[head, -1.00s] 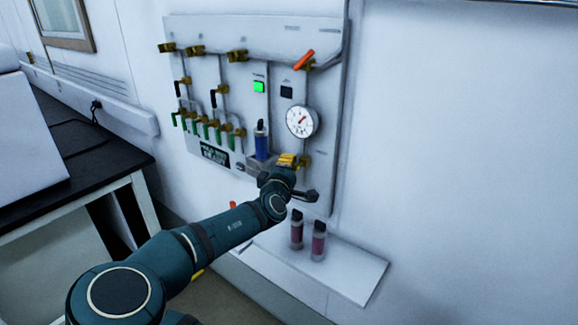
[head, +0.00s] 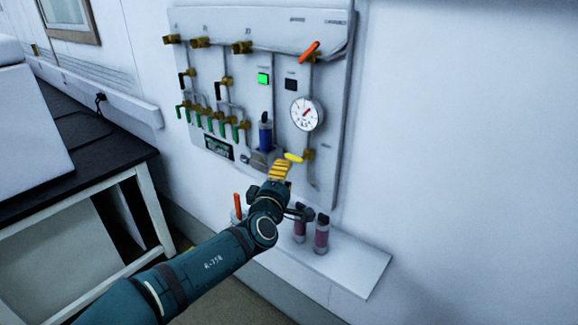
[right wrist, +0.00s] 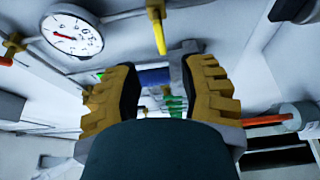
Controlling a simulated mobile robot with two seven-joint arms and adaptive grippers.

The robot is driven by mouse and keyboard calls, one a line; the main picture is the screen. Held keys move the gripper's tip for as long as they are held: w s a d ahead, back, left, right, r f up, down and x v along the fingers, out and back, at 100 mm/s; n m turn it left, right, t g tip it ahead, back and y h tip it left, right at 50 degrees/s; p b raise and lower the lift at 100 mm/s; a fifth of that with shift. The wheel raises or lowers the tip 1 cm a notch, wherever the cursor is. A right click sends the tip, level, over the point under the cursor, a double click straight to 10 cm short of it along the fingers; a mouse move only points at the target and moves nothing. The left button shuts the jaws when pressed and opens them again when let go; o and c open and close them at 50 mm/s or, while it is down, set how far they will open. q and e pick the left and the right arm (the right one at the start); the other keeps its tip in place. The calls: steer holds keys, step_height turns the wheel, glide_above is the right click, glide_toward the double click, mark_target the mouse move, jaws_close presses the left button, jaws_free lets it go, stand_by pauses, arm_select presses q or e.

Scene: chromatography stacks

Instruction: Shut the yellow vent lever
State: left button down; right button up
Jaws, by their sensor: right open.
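The yellow vent lever (head: 293,157) is on the lower right of the wall panel. It points left, roughly level, from its brass valve (head: 308,155). In the right wrist view the lever (right wrist: 159,36) hangs in at the top centre, beyond the gap between the fingers. My right gripper (head: 280,167) has yellow ribbed fingers and is just below and left of the lever in the head view. In the right wrist view the gripper (right wrist: 158,80) is open, with nothing between its fingers. It appears apart from the lever. My left gripper is not in view.
A round gauge (head: 307,113) sits above the lever. A blue cylinder (head: 265,133) and several green levers (head: 211,123) are to its left. Two dark-capped pink cylinders (head: 321,235) stand by the white shelf (head: 345,268). An orange handle (head: 238,206) stands left of my wrist.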

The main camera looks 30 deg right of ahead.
steer(key=shift+v, duration=1.4)
